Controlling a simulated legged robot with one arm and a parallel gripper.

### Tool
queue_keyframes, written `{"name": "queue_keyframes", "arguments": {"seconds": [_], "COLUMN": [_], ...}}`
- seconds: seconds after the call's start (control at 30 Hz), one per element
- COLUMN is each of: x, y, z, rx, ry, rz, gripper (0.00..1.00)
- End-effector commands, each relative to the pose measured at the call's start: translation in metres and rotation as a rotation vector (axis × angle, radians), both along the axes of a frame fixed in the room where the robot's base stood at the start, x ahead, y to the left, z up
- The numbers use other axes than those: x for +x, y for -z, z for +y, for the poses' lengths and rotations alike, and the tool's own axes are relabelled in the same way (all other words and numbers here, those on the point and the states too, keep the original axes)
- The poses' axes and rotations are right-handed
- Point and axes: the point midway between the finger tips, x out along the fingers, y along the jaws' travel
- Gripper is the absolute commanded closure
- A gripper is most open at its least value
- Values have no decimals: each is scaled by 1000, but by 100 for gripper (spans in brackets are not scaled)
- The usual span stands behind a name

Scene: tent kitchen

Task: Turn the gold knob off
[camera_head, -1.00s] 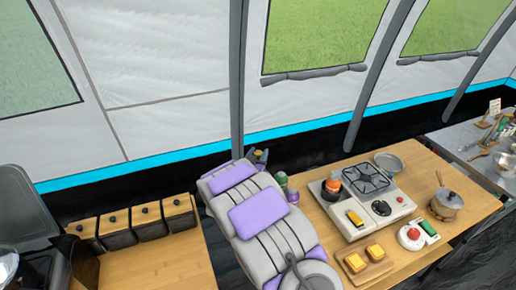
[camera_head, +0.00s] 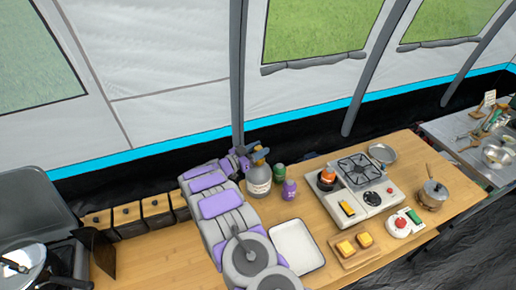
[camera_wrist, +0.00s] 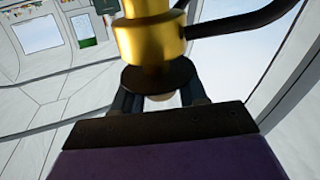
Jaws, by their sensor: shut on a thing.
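The gold knob (camera_wrist: 148,35) fills the upper middle of the wrist view, with a black disc (camera_wrist: 160,75) below it and a black hose running right. In the head view, a gold fitting (camera_head: 260,154) tops a grey bottle (camera_head: 258,178) standing at the back of the wooden table. My gripper (camera_head: 250,151) is at the top of this bottle. In the wrist view, my gripper's dark fingers (camera_wrist: 160,97) are shut on the gold knob's assembly. The disc hides the exact contact.
Green (camera_head: 279,172) and purple (camera_head: 289,190) bottles stand close right of the grey bottle. A white tray (camera_head: 297,246), a stove (camera_head: 370,195), a bread board (camera_head: 356,251) and a pot (camera_head: 433,194) occupy the table. Dark boxes (camera_head: 125,216) stand left.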

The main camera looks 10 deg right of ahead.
Motion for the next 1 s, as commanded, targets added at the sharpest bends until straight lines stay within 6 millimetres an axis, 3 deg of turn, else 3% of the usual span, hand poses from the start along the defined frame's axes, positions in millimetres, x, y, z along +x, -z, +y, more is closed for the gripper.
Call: {"name": "queue_keyframes", "arguments": {"seconds": [0.9, 0.93, 1.0], "x": [3, 3, 3], "y": [-3, -3, -3], "z": [4, 4, 4], "rx": [-1, -1, 0], "ry": [83, 83, 84], "rz": [-5, -6, -5], "gripper": [88, 55, 48]}}
